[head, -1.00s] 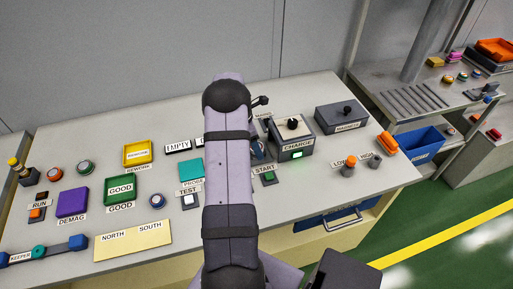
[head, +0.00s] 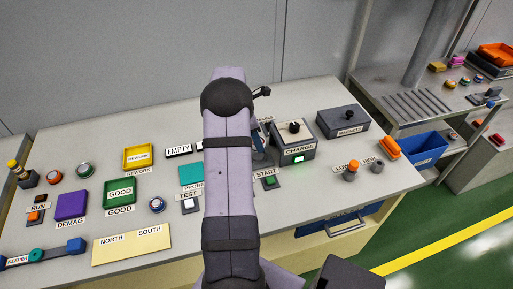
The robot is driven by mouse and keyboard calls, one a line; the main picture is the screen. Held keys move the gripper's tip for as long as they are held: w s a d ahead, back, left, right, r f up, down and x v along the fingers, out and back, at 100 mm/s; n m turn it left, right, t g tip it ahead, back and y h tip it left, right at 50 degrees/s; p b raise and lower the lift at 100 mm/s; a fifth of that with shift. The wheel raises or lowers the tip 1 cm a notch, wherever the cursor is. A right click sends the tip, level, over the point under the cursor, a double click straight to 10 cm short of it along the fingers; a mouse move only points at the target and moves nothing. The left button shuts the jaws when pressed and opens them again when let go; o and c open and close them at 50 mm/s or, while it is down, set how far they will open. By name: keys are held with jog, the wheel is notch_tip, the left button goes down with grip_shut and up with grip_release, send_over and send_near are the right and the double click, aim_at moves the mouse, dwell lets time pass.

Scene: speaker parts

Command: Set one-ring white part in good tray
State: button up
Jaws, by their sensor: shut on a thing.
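The green GOOD tray (head: 120,190) lies on the bench left of my arm and looks empty. A round part (head: 157,204) with a pale top and dark side sits just right of and below the tray. Two more round parts (head: 85,169) and (head: 55,177) stand to the left, one greenish and one reddish on top. Ring counts are too small to tell. My arm stands upright across the middle of the head view and hides my gripper and anything in it. No white part shows clearly.
A yellow REWORK tray (head: 138,157) lies behind the GOOD tray, and a purple DEMAG block (head: 71,206) to its left. A NORTH/SOUTH plate (head: 132,244) lies in front. The CHARGE box (head: 293,142) with a lit green light stands right of my arm.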

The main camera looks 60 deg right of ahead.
notch_tip(320, 180, up, 5)
jog(key=shift+r+b, duration=0.2)
jog(key=shift+b, duration=0.25)
jog(key=shift+w+a+r, duration=0.2)
jog(key=shift+w, duration=0.25)
jog(key=w+a+n+p, duration=0.4)
jog(key=w+a, duration=0.6)
jog(key=w, duration=0.3)
jog(key=w+a+f+m+p, duration=0.25)
jog(key=w+a, duration=0.45)
jog(key=a, duration=0.5)
jog(key=w+a+f+m+p, duration=0.2)
jog(key=w+a+f+m, duration=0.3)
jog(key=a, duration=0.7)
jog(key=w+a+r+n+t+y, duration=0.1)
jog(key=w+n, duration=0.3)
jog(key=n, duration=1.2)
jog(key=w+a+r+n+t+y, duration=0.1)
jog(key=w+n+t, duration=0.3)
jog(key=n, duration=1.3)
jog(key=shift+w+r+y, duration=0.15)
jog(key=shift+r+y, duration=0.1)
jog(key=shift+y, duration=0.25)
